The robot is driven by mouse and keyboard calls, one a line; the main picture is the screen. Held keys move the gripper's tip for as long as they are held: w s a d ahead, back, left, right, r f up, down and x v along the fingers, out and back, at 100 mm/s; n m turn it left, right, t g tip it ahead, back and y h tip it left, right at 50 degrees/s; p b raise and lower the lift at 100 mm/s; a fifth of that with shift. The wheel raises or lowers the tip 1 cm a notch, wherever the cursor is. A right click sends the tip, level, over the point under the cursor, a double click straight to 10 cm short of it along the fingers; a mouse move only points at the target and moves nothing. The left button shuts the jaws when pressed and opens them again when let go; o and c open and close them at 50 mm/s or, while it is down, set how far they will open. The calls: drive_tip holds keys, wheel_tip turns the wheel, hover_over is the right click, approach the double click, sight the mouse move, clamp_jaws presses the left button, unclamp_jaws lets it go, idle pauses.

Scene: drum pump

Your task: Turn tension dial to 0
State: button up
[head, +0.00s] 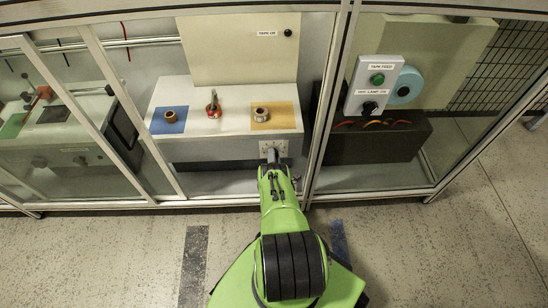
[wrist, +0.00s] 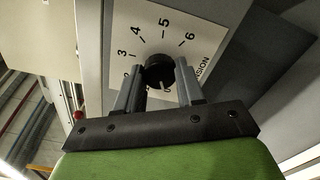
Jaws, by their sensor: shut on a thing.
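The tension dial is a black round knob (wrist: 158,68) on a white scale plate (wrist: 205,35) printed with numbers; 3, 4, 5 and 6 are readable. The lower numbers are partly hidden by my fingers. A small white mark shows at the knob's lower edge, but I cannot tell clearly which number the knob points to. In the wrist view my gripper (wrist: 159,80) has one finger on each side of the knob, shut on it. In the head view the dial plate (head: 281,146) is on the front of the white bench box, with my gripper (head: 271,158) against it.
A frame post (head: 330,90) stands close right of my arm. A panel with a green button (head: 377,79) is further right.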

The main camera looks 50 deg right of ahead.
idle(0.5)
drive_tip(key=o, duration=1)
drive_tip(key=shift+o, duration=0.2)
